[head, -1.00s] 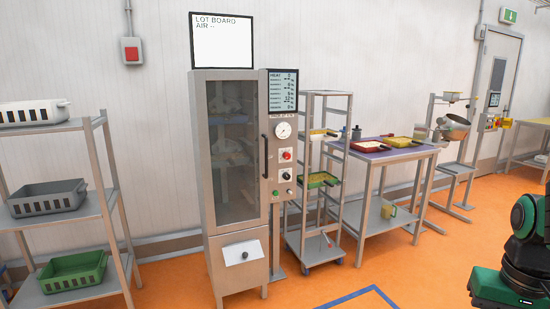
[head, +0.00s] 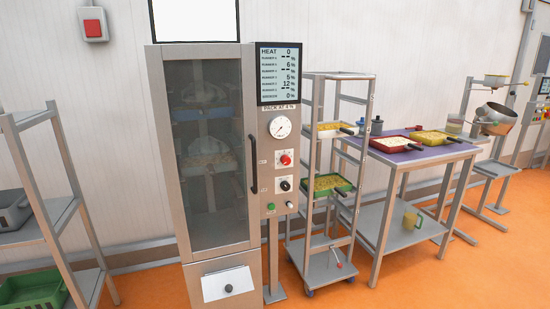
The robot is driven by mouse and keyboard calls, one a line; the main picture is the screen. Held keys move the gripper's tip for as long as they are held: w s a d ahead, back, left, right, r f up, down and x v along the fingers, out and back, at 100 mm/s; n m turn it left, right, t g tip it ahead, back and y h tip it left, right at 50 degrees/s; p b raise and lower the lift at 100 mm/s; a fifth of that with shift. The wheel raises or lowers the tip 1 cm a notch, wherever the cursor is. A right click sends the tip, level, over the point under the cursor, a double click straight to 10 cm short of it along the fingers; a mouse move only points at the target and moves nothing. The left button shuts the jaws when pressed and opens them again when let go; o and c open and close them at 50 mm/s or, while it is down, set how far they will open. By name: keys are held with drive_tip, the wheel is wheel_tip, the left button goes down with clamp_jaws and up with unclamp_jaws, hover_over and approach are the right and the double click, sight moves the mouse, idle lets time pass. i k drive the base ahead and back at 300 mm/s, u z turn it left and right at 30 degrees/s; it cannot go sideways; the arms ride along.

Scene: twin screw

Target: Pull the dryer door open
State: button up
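The dryer (head: 160,150) is a tall grey metal cabinet against the wall. Its door (head: 210,205) has a dark see-through pane and looks shut. Blurred shelves with contents show behind the pane. A black vertical handle (head: 253,165) is on the door's right side. A control panel (head: 282,205) with a gauge, a red button and knobs stands to the right of the handle. My gripper is not in view, so I cannot see what it is doing.
A shelf rack (head: 62,200) with bins stands at the left. A wheeled trolley (head: 318,275) with trays is just right of the dryer. A table (head: 395,157) with trays stands beyond it. Orange floor (head: 450,275) is clear at the front right.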

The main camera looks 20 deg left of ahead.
sight(198, 250)
drive_tip(key=u, duration=0.25)
drive_tip(key=i, duration=0.9)
drive_tip(key=u, duration=0.5)
